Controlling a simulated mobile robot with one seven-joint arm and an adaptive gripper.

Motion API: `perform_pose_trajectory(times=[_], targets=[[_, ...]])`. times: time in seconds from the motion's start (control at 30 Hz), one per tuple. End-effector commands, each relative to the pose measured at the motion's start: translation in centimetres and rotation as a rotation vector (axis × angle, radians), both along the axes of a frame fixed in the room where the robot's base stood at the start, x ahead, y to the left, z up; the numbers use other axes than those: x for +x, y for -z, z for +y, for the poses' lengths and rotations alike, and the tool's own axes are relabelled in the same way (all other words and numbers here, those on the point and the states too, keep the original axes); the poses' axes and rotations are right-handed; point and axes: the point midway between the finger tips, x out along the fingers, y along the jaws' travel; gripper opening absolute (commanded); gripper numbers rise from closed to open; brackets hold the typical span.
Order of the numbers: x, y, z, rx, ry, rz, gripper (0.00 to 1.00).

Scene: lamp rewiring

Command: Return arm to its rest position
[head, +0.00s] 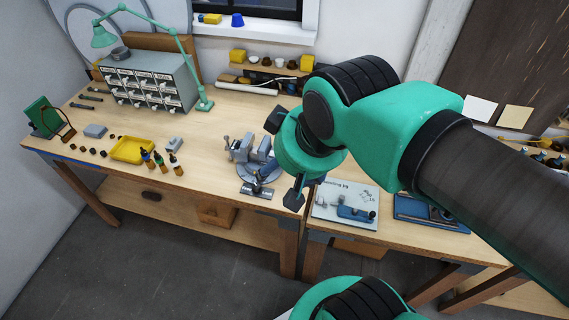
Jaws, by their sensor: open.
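My arm reaches in from the right in the head view, with teal and black links. My gripper (283,158) hangs above the workbench near its front middle. Its two dark fingers are spread apart, one toward the back and one toward the front. I see nothing between them. The grey vise (243,150) is on the bench just left of my gripper, and the picture does not show the exact gap. The bench top (205,135) runs under and to the left of the arm. Part of the bench behind the arm is hidden.
A green desk lamp (103,36) and a grey drawer cabinet (150,85) stand at the back left.

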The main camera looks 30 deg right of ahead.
Motion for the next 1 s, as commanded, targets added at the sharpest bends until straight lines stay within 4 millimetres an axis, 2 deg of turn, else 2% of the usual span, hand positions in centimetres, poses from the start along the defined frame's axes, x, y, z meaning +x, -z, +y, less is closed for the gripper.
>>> perform_pose_trajectory(times=[0.47, 0.67, 1.0], targets=[[0.0, 0.6, 0.0, -0.001, -0.002, 0.0, 0.68], [0.0, 2.8, 0.0, -0.001, -0.002, 0.0, 0.68], [0.0, 8.2, 0.0, -0.001, -0.002, 0.0, 0.68]])
